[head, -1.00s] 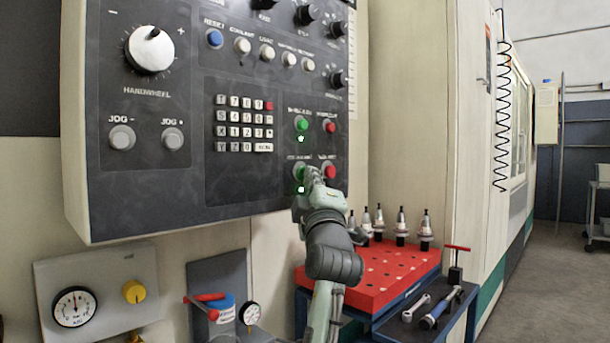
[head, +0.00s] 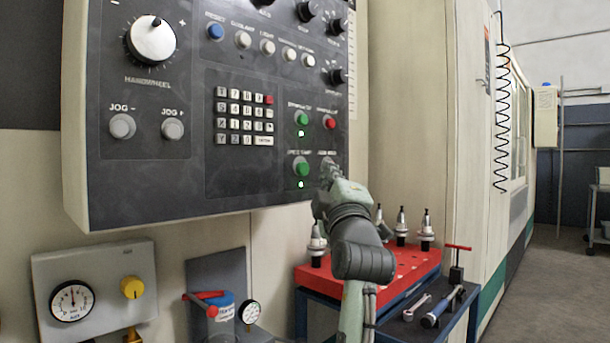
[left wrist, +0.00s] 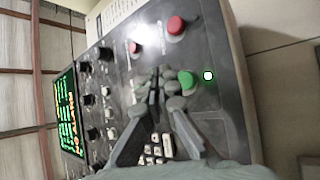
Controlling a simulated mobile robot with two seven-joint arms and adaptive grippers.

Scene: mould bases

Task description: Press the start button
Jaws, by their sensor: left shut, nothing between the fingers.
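The dark control panel carries two green buttons in the head view. The upper one (head: 302,118) and the lower one (head: 302,169) each have a lit green lamp below. Their labels are too blurred to read surely. My left gripper (head: 327,172) is shut and empty, right of the lower green button, and hides the spot beside it. Whether it touches the panel I cannot tell. In the left wrist view the shut fingers (left wrist: 160,88) lie beside a green button (left wrist: 188,80) with a lit lamp (left wrist: 208,75). My right gripper is not in view.
An upper red button (head: 329,123) and a keypad (head: 243,117) are close by on the panel. Below stands a red tool rack (head: 400,268) with several tool holders, near my left arm. A gauge plate (head: 95,285) is at lower left.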

